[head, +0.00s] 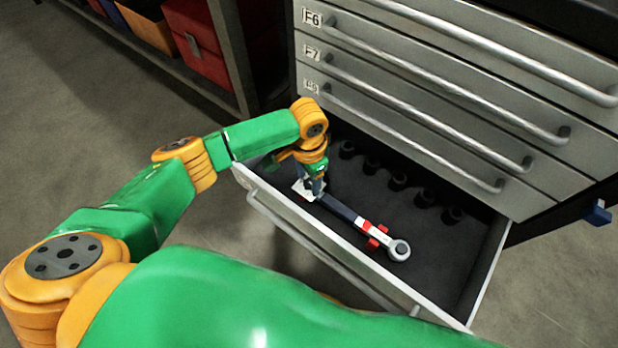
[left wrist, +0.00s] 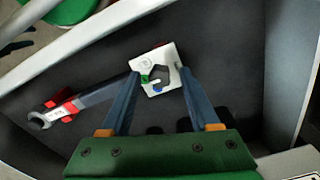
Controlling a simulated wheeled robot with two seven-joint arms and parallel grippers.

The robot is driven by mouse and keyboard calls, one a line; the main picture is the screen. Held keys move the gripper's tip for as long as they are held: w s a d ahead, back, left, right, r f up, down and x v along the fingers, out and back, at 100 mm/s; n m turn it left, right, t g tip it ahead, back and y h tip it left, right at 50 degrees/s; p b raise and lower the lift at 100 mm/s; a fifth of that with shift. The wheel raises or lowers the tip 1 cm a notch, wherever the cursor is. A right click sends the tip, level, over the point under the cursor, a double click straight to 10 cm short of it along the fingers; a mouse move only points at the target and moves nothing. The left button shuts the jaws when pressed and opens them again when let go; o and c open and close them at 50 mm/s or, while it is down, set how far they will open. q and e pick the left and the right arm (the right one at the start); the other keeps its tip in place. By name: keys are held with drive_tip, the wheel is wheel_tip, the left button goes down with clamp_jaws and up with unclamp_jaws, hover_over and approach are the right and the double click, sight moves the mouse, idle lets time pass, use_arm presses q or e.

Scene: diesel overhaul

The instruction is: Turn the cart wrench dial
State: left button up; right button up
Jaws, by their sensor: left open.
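A torque wrench (head: 342,212) lies in the open bottom drawer (head: 408,300) of the cart, with a dark handle, a white and red part and a round pale head. It also shows in the left wrist view (left wrist: 98,94). At its handle end is a white plate (left wrist: 170,55) with a dark angular dial (left wrist: 159,76) and small green and blue marks. My left gripper (head: 311,190) points down over this plate. In the left wrist view its two blue-grey fingers (left wrist: 160,72) stand apart on either side of the plate, with nothing gripped. My right gripper is not in view.
Several dark round sockets (head: 398,181) stand in a row along the drawer's back. Closed drawers with long bar handles (head: 420,120) rise above it. A shelf with red boxes (head: 197,45) stands at the upper left. The floor left of the cart is clear.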

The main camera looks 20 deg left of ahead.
use_arm(q)
clamp_jaws()
drive_tip(key=shift+r, duration=0.1)
drive_tip(key=shift+r+m+p, duration=0.2)
drive_tip(key=shift+m+p, duration=0.9)
drive_tip(key=shift+p, duration=0.05)
drive_tip(key=m+p, duration=0.1)
drive_tip(key=m, duration=0.1)
drive_tip(key=shift+m+p, duration=0.3)
drive_tip(key=m+p, duration=0.1)
drive_tip(key=m, duration=0.2)
drive_tip(key=shift+f, duration=0.15)
drive_tip(key=shift+f+m+p, duration=0.1)
drive_tip(key=shift+m+p, duration=0.25)
drive_tip(key=shift+m, duration=1.55)
